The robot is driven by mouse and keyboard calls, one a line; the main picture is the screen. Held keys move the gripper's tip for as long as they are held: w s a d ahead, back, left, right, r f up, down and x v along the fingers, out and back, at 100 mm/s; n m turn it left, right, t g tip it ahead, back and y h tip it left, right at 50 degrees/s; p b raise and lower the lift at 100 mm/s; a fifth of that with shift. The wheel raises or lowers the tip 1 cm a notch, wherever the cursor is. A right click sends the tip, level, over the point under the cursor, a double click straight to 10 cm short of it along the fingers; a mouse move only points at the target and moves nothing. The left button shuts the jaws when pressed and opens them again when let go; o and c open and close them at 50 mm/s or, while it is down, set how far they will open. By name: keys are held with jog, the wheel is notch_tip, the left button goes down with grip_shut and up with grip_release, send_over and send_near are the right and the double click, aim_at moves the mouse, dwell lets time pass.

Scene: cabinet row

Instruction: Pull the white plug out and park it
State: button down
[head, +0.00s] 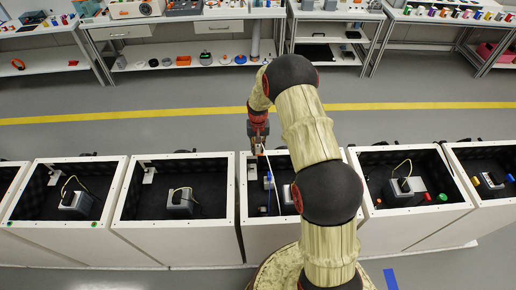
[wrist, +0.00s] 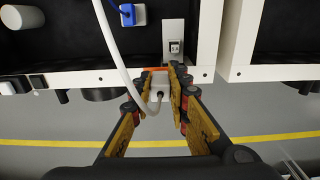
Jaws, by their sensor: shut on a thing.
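My gripper (wrist: 162,76) is shut on the white plug (wrist: 157,96), which sits between its yellow fingers. A thick white cable (wrist: 113,45) loops from the plug up into the cabinet. The plug is apart from the white socket plate (wrist: 173,55) on the cabinet wall. An orange piece (wrist: 155,69) shows by the fingertips; I cannot tell what it belongs to. In the head view my gripper (head: 258,143) is at the back rim of the middle cabinet (head: 244,205), and the white cable hangs inside. The plug is too small to make out there.
A blue plug (wrist: 127,14) is at another white plate inside the cabinet. Similar open cabinets stand on both sides, such as the left one (head: 122,195) and the right one (head: 462,190). Behind lies clear floor with a yellow line (head: 150,113), then workbenches.

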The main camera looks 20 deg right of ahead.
jog(key=c, duration=1.6)
grip_release()
notch_tip(320, 180, up, 12)
